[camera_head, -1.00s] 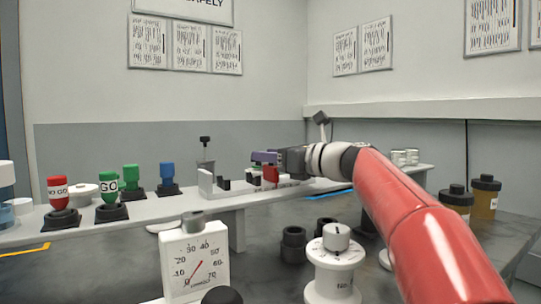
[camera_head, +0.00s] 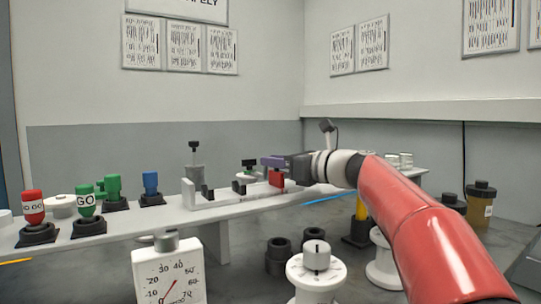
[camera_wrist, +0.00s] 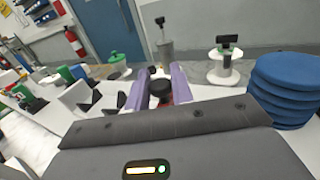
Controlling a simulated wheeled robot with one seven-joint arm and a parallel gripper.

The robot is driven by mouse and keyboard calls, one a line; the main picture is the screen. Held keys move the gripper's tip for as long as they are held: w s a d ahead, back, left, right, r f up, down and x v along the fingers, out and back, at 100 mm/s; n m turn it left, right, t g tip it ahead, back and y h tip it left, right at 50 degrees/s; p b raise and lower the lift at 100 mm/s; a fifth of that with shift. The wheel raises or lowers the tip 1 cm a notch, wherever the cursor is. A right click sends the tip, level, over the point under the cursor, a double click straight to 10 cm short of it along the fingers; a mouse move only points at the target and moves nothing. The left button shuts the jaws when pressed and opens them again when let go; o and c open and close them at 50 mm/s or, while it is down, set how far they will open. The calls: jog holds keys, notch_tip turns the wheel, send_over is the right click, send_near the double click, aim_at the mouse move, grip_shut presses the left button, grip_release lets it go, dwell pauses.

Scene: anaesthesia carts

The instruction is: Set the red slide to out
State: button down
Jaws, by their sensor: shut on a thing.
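The red slide (camera_head: 276,178) sits on the white rail fixture (camera_head: 225,207) on the long white shelf. My gripper (camera_head: 272,162), with purple fingers, is at the top of the slide, reaching in from the right. In the wrist view the fingers (camera_wrist: 158,76) stand either side of a round black knob (camera_wrist: 160,89), with a little red of the slide (camera_wrist: 179,99) showing below. The gripper is shut on the slide's knob; the exact contact is partly hidden.
Red (camera_head: 34,206), green (camera_head: 86,204) and blue (camera_head: 151,184) handled plugs stand left on the shelf. A white dial gauge (camera_head: 168,278) and a white round knob unit (camera_head: 316,270) stand in front. Blue stacked discs (camera_wrist: 290,88) are right in the wrist view.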

jog(key=shift+w+d, duration=0.35)
jog(key=shift+d, duration=0.15)
jog(key=c, duration=1.3)
grip_release()
jog(key=shift+d, duration=0.15)
